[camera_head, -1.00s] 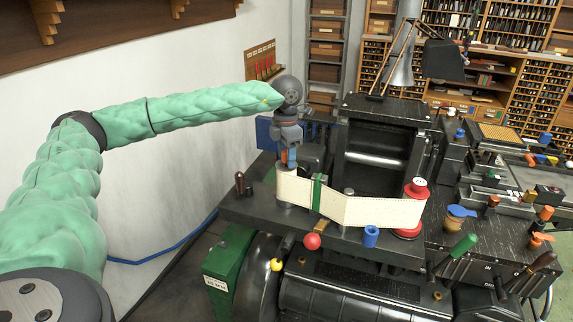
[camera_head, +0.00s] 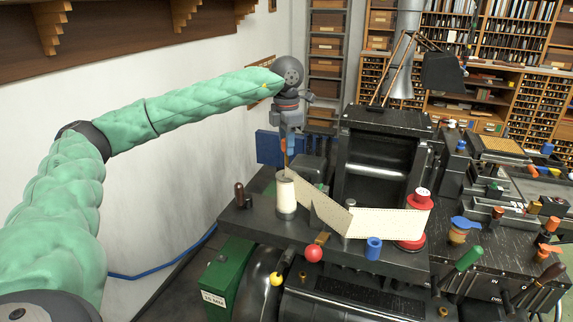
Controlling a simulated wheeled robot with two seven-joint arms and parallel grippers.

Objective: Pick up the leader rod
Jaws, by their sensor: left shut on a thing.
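My left gripper (camera_head: 285,143) hangs above the left end of the black machine, pointing down. It is shut on a thin orange-brown piece, which I take to be the leader rod (camera_head: 285,150); it is small and partly hidden by the jaws. The cream perforated paper ribbon (camera_head: 390,222) runs from the red spool (camera_head: 412,230) at right, bends near its middle, and slants up to a raised end just below the gripper. A white cylinder (camera_head: 286,195) stands upright beneath the gripper. My right gripper is not in view.
A tall black housing (camera_head: 380,155) stands behind the ribbon. A white wall is at left.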

